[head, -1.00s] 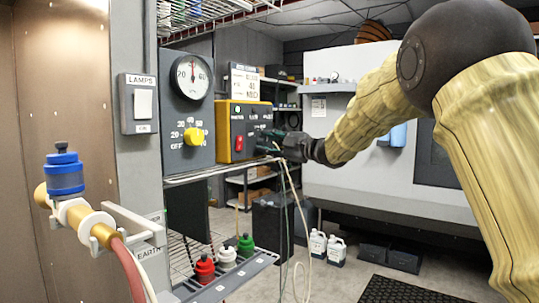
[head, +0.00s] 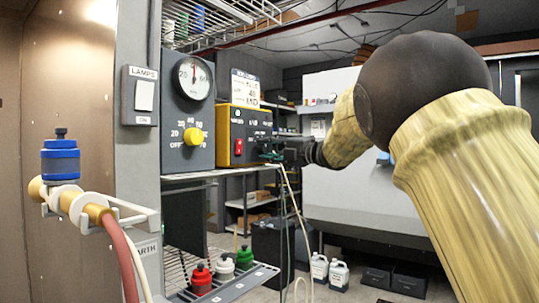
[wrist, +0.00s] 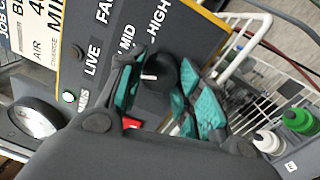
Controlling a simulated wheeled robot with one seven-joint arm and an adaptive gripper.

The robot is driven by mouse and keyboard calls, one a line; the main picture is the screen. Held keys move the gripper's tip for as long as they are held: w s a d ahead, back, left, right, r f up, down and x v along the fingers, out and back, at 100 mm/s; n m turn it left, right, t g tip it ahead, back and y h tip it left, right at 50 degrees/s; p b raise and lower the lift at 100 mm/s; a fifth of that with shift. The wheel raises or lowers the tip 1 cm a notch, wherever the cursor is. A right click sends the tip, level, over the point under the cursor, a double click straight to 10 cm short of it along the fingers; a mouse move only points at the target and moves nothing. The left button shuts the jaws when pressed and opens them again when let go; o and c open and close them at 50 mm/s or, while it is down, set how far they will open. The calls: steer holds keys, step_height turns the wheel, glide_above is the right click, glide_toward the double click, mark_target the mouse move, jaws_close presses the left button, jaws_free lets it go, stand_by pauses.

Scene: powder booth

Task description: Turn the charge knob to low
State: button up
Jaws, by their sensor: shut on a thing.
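The charge knob (wrist: 176,74) is black with a short white mark and shows in the wrist view between the teal fingertips of my gripper (wrist: 160,97). My gripper is shut on it. The mark points left in that picture. MID and HIGH are printed near the knob; no LOW label is visible, so I cannot tell the exact setting. In the head view my gripper (head: 270,151) is at the right side of the yellow-edged control box (head: 224,135), and the knob is hidden there.
A red switch (head: 238,146) is on the same box, left of my gripper. A grey panel with a yellow knob (head: 194,136) and a round gauge (head: 194,78) stands further left. Hoses hang below my gripper. A wire shelf (head: 190,174) runs under the box.

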steer(key=shift+f, duration=0.2)
steer(key=o, duration=1)
steer(key=shift+r, duration=0.1)
steer(key=shift+o, duration=0.2)
steer(key=v, duration=1.2)
